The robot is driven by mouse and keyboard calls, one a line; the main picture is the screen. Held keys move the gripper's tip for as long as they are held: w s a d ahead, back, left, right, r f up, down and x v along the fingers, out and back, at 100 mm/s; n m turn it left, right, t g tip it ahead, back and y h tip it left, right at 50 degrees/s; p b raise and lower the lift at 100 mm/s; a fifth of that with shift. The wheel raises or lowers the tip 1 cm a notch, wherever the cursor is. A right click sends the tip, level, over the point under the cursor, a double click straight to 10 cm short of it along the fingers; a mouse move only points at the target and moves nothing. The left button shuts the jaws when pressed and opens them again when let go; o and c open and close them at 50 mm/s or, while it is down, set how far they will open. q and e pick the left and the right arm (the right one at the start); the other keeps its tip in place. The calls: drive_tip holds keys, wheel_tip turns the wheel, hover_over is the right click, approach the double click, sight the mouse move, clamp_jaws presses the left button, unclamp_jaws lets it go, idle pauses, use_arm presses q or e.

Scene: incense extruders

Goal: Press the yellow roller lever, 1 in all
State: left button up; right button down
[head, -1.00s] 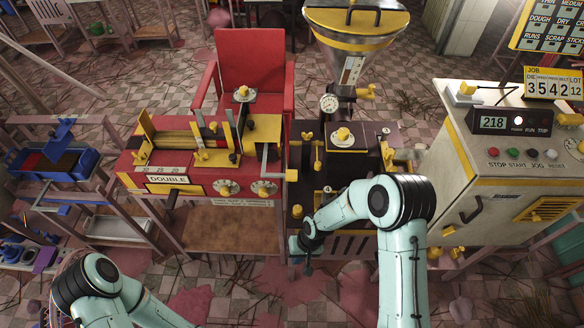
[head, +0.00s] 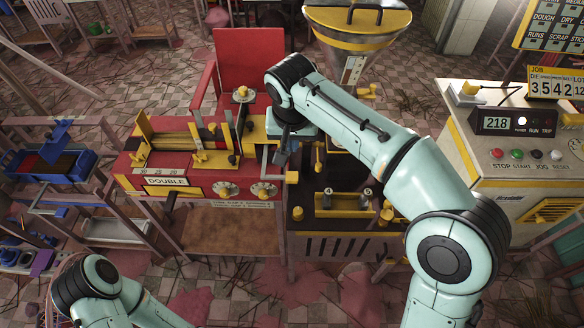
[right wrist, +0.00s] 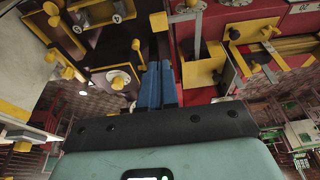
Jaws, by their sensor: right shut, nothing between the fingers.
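My right gripper (head: 280,159) is over the seam between the red extruder (head: 225,187) and the dark extruder beside it. In the right wrist view its blue fingers (right wrist: 159,82) are together, with nothing between them. A yellow-topped lever (head: 319,156) stands on the dark machine just right of the fingers. Another yellow knob (head: 291,177) sits at the seam, just below them. I cannot tell which yellow part is the roller lever, and I see no clear contact. My forearm hides part of the dark machine. The left gripper is out of view.
A steel hopper (head: 356,30) with a yellow rim rises behind my right arm. A control cabinet (head: 500,165) stands to the right, a red chair (head: 250,60) behind. Blue trays (head: 55,165) are on a rack at the left.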

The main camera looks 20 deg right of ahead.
drive_tip(key=shift+f, duration=0.1)
drive_tip(key=b, duration=0.2)
hover_over(292, 183)
drive_tip(key=w, duration=0.1)
drive_tip(key=f, duration=1.2)
drive_tip(key=shift+w+d+f, duration=0.1)
drive_tip(key=shift+d, duration=0.15)
drive_tip(key=shift+f, duration=0.7)
drive_tip(key=f+b, duration=0.1)
drive_tip(key=b, duration=0.2)
drive_tip(key=f+t+b, duration=0.1)
drive_tip(key=b, duration=0.1)
drive_tip(key=shift+s+a+f+b, duration=0.15)
drive_tip(key=shift+s+f+b, duration=0.05)
drive_tip(key=shift+s+b, duration=0.2)
drive_tip(key=shift+s+f+t+h+b, duration=0.1)
drive_tip(key=shift+f+t+h+b, duration=0.2)
drive_tip(key=shift+f+b, duration=0.6)
drive_tip(key=shift+f, duration=0.35)
